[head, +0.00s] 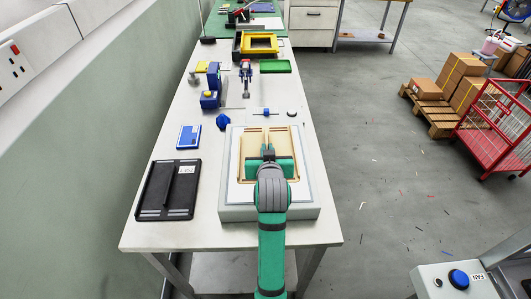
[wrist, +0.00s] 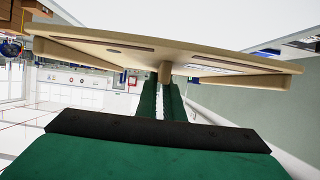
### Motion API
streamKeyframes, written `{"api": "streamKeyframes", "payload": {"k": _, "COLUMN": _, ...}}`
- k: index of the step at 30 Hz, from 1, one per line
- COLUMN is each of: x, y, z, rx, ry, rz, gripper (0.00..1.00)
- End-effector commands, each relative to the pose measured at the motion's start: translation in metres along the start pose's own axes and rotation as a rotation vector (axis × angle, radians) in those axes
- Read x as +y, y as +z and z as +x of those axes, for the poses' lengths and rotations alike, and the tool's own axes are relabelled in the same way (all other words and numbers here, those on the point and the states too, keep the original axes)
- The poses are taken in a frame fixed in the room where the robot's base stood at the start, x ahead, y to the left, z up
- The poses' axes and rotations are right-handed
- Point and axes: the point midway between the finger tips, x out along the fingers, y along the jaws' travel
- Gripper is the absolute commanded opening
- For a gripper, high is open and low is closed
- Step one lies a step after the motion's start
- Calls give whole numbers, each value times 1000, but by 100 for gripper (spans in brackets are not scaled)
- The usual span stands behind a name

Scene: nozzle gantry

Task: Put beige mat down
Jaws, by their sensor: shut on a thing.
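The beige mat (head: 252,143) is a flat tray-like plate with slots, above or on a white-topped grey block (head: 231,212) near the front of the bench. My gripper (head: 268,152) is over the mat's middle. In the wrist view my gripper (wrist: 163,84) has its green fingers shut around that knob. I cannot tell whether the mat touches the block.
The bench's right edge is close.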

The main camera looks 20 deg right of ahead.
Motion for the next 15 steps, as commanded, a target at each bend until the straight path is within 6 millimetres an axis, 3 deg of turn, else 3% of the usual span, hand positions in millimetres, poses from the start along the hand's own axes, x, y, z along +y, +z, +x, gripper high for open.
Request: {"api": "streamKeyframes", "payload": {"k": 15, "x": 4, "y": 37, "z": 20, "rx": 3, "ry": 3, "rz": 1, "gripper": 0}}
